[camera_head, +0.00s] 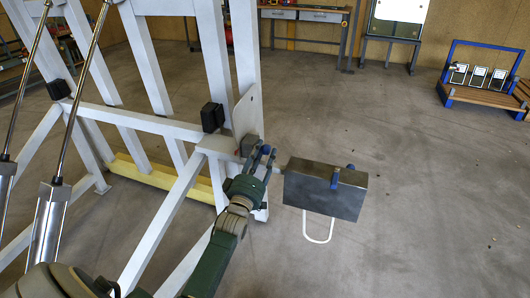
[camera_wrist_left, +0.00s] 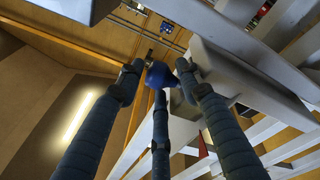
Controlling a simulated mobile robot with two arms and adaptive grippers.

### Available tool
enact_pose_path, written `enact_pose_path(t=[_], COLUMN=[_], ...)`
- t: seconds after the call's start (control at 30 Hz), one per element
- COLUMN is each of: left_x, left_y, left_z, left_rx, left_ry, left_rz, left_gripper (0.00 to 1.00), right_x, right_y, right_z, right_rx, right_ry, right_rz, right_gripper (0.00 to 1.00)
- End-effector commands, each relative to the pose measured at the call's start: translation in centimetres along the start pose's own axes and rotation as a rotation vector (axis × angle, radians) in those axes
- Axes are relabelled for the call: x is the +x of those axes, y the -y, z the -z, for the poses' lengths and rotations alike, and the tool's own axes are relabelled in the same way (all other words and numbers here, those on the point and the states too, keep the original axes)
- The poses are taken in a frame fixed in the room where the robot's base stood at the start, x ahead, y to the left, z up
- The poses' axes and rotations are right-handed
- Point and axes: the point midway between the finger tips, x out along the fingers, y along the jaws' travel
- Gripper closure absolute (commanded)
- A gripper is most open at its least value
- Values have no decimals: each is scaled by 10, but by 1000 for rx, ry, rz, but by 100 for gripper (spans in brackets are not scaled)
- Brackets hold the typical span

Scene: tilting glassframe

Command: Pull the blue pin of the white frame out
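The white frame (camera_head: 222,62) stands on the left of the head view, with tall uprights and slanted bars. My left gripper (camera_head: 265,154) is at its near right corner, beside a grey bracket. In the left wrist view its three fingers (camera_wrist_left: 160,78) surround a rounded blue knob, which looks like the blue pin (camera_wrist_left: 158,72). The fingertips are close around the knob; contact cannot be made out. In the head view the fingers largely hide this spot. My right gripper is not in view.
Metal cylinders (camera_head: 49,222) slant up at the left. A bench (camera_head: 303,14) and blue-framed rack (camera_head: 480,78) stand far back. Right floor is clear.

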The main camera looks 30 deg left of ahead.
Motion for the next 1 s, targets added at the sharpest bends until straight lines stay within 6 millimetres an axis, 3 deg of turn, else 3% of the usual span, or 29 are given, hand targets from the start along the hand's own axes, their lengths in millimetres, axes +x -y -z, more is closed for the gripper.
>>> enact_pose_path(t=[0.2, 0.47, 0.5, 0.67, 0.87, 1.0], left_x=[18, 20, 20, 19, 19, 19], left_y=[0, 0, 0, 0, -2, -12], left_z=[-1, -1, -1, 0, -2, -16], left_rx=[1, 1, 1, 1, 0, -5], left_ry=[1, 1, 1, 1, 1, 2], left_rz=[0, 1, 0, 1, 1, 1], left_gripper=[64, 64, 66, 98, 100, 100], right_x=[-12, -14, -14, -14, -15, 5], right_y=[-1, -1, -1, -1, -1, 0], right_z=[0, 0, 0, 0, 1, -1], right_rx=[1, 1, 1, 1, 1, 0], right_ry=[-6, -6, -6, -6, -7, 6], right_rz=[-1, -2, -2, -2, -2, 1], right_gripper=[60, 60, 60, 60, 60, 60])
